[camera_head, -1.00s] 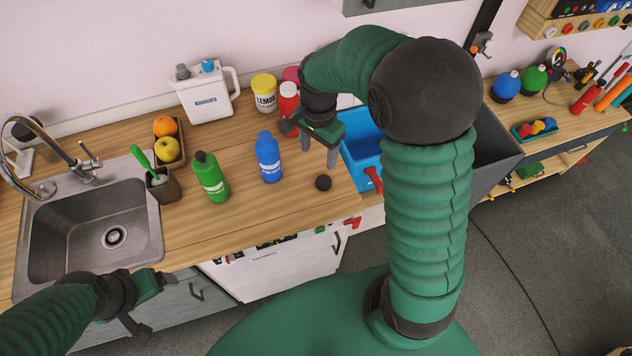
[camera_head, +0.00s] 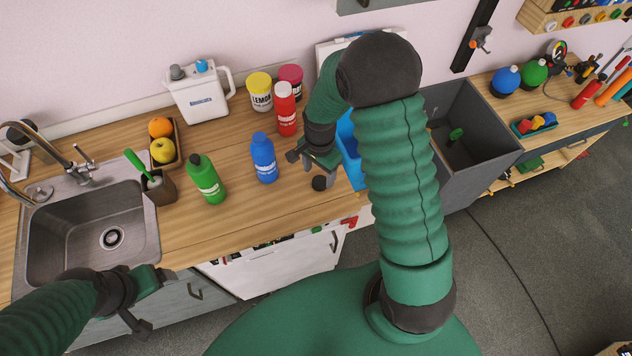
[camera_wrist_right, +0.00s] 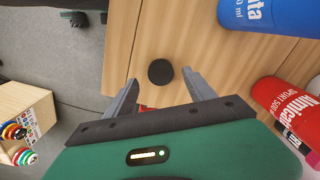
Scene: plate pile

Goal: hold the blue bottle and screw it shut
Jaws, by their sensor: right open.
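The blue bottle (camera_head: 263,160) stands upright on the wooden counter, with a blue neck and no black cap on it. Part of it shows at the upper right of the right wrist view (camera_wrist_right: 270,14). A round black cap (camera_head: 319,183) lies on the counter to the right of the bottle, near the front edge. My right gripper (camera_head: 308,166) is open and low by the cap. In the right wrist view the cap (camera_wrist_right: 160,71) appears between and just beyond the two fingertips, apart from both. My left gripper (camera_head: 150,302) is open and empty in front of the sink.
A green bottle (camera_head: 207,180) stands left of the blue one. A red bottle (camera_head: 286,110) stands behind, also in the wrist view (camera_wrist_right: 288,105). A blue bin (camera_head: 349,150) is partly hidden behind my right arm. The sink (camera_head: 95,225) is at left.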

